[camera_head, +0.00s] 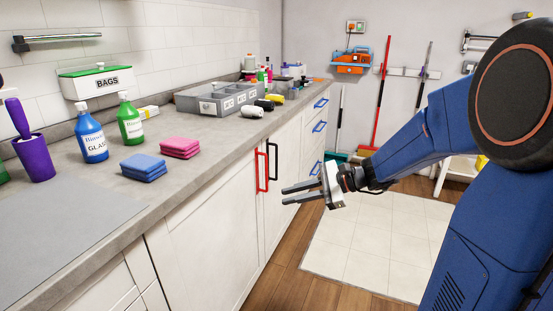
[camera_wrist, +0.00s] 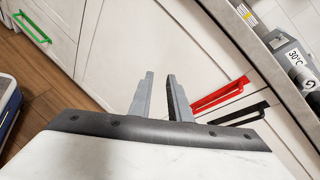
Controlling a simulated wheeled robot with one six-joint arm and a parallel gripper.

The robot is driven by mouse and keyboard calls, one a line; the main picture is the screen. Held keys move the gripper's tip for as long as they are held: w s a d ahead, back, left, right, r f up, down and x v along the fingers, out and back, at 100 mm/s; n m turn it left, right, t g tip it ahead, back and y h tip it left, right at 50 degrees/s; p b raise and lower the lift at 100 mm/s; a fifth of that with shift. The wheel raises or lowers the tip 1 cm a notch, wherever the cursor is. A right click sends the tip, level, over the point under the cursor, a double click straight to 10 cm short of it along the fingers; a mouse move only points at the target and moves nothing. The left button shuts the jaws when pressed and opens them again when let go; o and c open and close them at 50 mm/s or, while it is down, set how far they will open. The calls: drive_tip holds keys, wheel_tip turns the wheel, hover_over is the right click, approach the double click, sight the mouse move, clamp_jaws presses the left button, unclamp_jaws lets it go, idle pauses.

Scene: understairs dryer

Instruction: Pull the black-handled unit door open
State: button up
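The black handle (camera_head: 274,160) is a vertical bar on a white unit door (camera_head: 285,172) under the worktop. It stands just right of a red handle (camera_head: 262,171) on the neighbouring door. The black-handled door looks shut, flush with its neighbours. My gripper (camera_head: 284,195) is open and empty, with its two fingers pointing left, in front of the units and below the black handle in the picture. In the wrist view, my gripper (camera_wrist: 160,75) shows a gap between its fingers; the black handle (camera_wrist: 238,116) and red handle (camera_wrist: 218,94) lie to their right, apart from them.
The worktop (camera_head: 200,172) above holds bottles, sponges and a grey divided tray (camera_head: 215,99). Drawers with blue handles (camera_head: 319,127) are farther right. Pale floor tiles (camera_head: 370,240) lie clear below my arm. A green handle (camera_wrist: 32,27) shows in the wrist view.

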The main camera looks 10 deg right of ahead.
drive_tip(key=w+d+f+m+t, duration=0.1)
drive_tip(key=w+d+m+t, duration=0.35)
drive_tip(key=w+d, duration=0.35)
drive_tip(key=w+d+f+m+t, duration=0.2)
drive_tip(key=w+d+m+t, duration=0.3)
drive_tip(key=w, duration=0.5)
drive_tip(key=shift+m+g, duration=0.65)
drive_tip(key=shift+g, duration=0.1)
drive_tip(key=x, duration=1.6)
drive_tip(key=shift+a+r, duration=0.1)
drive_tip(key=shift+r, duration=0.05)
drive_tip(key=shift+c, duration=0.7)
clamp_jaws()
